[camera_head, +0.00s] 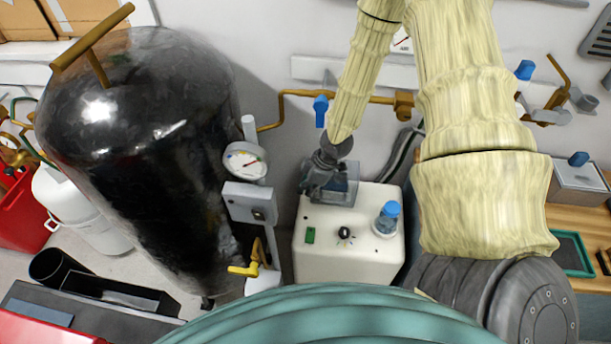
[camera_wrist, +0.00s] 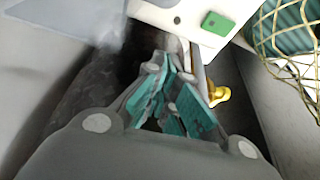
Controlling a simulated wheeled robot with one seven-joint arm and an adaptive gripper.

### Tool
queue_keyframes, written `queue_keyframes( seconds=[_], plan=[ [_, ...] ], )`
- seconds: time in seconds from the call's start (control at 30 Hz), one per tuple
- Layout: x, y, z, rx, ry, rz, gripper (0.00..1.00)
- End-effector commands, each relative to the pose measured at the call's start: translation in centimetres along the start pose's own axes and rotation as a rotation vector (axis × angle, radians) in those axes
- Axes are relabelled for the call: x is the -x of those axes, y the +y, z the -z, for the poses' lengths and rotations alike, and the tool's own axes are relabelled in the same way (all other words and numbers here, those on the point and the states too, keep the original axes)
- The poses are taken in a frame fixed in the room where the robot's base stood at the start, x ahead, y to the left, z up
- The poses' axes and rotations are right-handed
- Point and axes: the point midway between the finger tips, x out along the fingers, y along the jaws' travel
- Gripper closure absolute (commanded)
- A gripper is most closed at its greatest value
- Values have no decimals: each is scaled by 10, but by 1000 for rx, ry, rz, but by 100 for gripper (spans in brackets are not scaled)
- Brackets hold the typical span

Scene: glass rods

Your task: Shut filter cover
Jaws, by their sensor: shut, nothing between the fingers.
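A white machine (camera_head: 345,250) stands in the middle of the head view. A translucent grey-blue box-like part (camera_head: 347,188), which looks like the filter cover, is at its back top edge. Whether it is open or shut I cannot tell, as my gripper (camera_head: 318,190) is in front of it. My gripper is shut and empty, just left of this part; contact cannot be made out. In the wrist view its teal-padded fingers (camera_wrist: 170,92) are together, below the machine's white face (camera_wrist: 190,14). A blurred translucent grey panel (camera_wrist: 65,22) at the upper left may be the cover.
A large black tank (camera_head: 140,140) with a gauge (camera_head: 245,162) stands left of the machine. A yellow valve handle (camera_head: 243,269) is low between them. Brass piping (camera_head: 290,94) runs along the wall behind.

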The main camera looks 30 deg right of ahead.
Motion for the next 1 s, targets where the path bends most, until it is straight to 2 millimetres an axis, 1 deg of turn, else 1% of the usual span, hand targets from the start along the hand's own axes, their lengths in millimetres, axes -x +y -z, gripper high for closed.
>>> queue_keyframes(
  seconds=[0.6,0.8,1.0],
  plan=[
    [57,5,1,-1,3,-2,100],
    [69,6,1,0,1,-1,100],
    [74,6,1,0,1,-1,100]
  ],
)
